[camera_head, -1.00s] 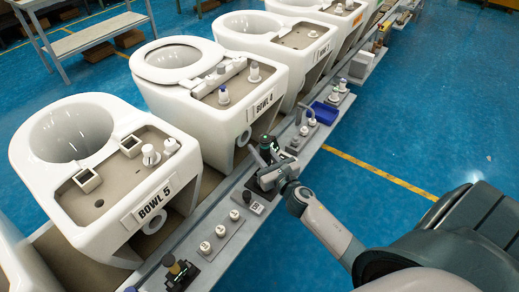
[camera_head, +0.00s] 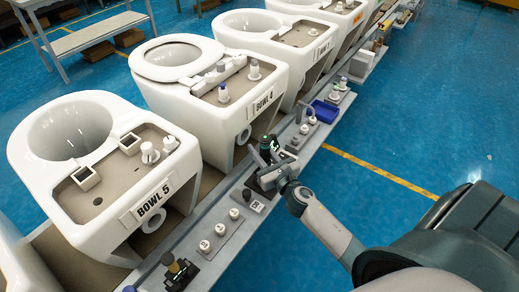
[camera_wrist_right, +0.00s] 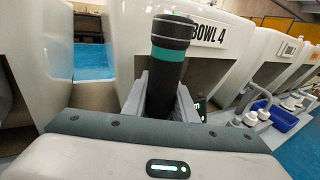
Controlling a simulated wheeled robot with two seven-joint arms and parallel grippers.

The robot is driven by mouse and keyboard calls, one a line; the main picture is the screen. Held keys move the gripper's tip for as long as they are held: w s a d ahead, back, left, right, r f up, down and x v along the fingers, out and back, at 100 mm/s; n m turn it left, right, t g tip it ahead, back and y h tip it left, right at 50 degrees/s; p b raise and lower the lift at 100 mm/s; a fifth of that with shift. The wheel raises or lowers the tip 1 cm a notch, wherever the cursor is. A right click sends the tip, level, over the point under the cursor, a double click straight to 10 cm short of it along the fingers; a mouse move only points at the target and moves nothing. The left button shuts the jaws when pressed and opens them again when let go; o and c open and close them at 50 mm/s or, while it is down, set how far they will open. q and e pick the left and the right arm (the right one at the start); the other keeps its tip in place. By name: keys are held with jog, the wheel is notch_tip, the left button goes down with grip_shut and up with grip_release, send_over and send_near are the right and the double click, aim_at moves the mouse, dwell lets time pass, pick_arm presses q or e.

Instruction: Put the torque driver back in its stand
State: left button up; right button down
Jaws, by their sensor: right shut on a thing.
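The torque driver (camera_wrist_right: 172,62) is a black cylinder with a teal band near its top. In the right wrist view it stands roughly upright between the two grey fingers. My right gripper (camera_wrist_right: 168,103) is shut on it. In the head view the right gripper (camera_head: 268,160) is over the conveyor-side ledge in front of Bowl 4, with the dark and green driver (camera_head: 270,146) showing at its tip. A dark block beside the gripper may be the stand; my gripper hides most of it, and I cannot tell whether the driver's lower end touches it. My left gripper is not in view.
Bowl 4 (camera_head: 182,62) and Bowl 5 (camera_head: 85,130) stand on the conveyor close to the gripper. The ledge carries a plate with white knobs (camera_head: 220,230), a black-and-yellow fixture (camera_head: 179,269) and a blue tray (camera_head: 325,111). Blue floor lies open to the right.

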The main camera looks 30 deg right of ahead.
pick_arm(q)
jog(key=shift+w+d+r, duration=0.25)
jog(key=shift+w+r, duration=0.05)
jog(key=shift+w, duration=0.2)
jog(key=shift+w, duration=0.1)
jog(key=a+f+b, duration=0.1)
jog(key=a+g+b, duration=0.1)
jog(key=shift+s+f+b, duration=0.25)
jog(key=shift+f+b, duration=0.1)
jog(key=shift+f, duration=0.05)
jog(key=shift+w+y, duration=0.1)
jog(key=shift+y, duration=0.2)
